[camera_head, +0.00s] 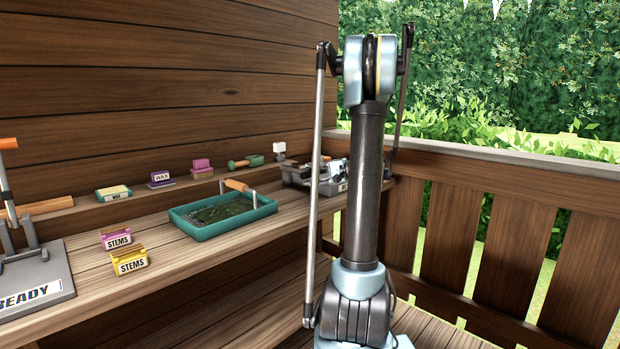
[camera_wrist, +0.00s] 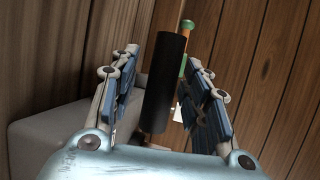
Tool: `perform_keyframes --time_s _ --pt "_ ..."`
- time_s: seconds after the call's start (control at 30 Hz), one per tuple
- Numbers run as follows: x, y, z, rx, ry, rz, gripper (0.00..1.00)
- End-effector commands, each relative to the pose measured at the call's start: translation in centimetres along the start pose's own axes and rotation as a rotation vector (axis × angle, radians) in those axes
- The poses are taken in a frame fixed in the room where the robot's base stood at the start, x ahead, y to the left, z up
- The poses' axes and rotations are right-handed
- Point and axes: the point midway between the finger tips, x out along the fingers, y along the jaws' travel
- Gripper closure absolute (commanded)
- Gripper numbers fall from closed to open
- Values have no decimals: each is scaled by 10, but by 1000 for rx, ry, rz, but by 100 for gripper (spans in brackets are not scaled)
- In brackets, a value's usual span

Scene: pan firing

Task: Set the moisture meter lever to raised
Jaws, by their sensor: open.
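The moisture meter (camera_head: 297,180) appears to be the grey device at the far end of the bench in the head view, partly hidden behind my arm. In the wrist view, a black cylindrical grip (camera_wrist: 164,85), which looks like its lever handle, stands between the two fingers of my gripper (camera_wrist: 160,62). The fingers are apart, with a visible gap on each side of the grip, so it is not clasped. A grey body (camera_wrist: 50,135) lies to the left below the grip. The lever's exact angle is hard to tell.
A green tray (camera_head: 205,231) with an orange-handled tool sits left of the meter. Wooden wall behind, railing (camera_head: 500,240) at right.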

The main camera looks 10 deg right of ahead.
Motion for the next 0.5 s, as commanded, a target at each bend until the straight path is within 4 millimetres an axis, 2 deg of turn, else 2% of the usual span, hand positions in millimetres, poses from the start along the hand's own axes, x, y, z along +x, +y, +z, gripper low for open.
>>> perform_keyframes --time_s 0.17,0.23,0.37,0.5 --pt "0 0 0 0 0 0 57" --pt "0 0 0 0 0 0 68" --pt "0 0 0 0 0 0 98" --pt "0 0 0 0 -1 0 100"
